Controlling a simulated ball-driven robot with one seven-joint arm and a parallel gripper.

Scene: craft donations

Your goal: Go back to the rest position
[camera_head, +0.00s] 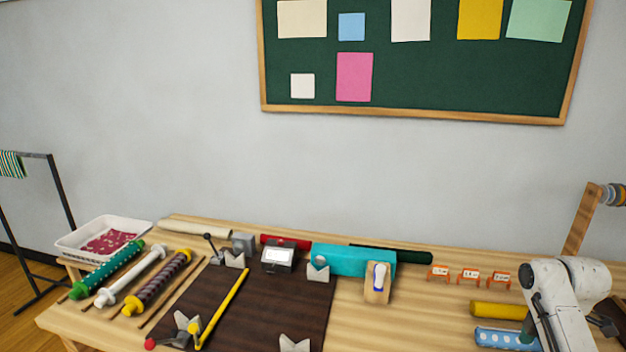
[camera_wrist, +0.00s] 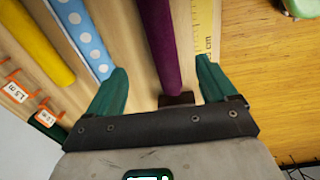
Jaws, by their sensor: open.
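My gripper (camera_wrist: 162,70) shows in the wrist view with its two green fingers spread wide and nothing held between them. A purple roll (camera_wrist: 162,40) lies on the table beyond and between the fingers. A dark block (camera_wrist: 176,99) sits at the near end of that roll. The rest of my gripper is hidden or outside that view.
A yellow roll (camera_head: 499,310) lies behind the dotted blue one. Orange-framed length tags (camera_head: 469,275) stand behind them. A yellow ruler (camera_wrist: 206,28) lies right of the purple roll.

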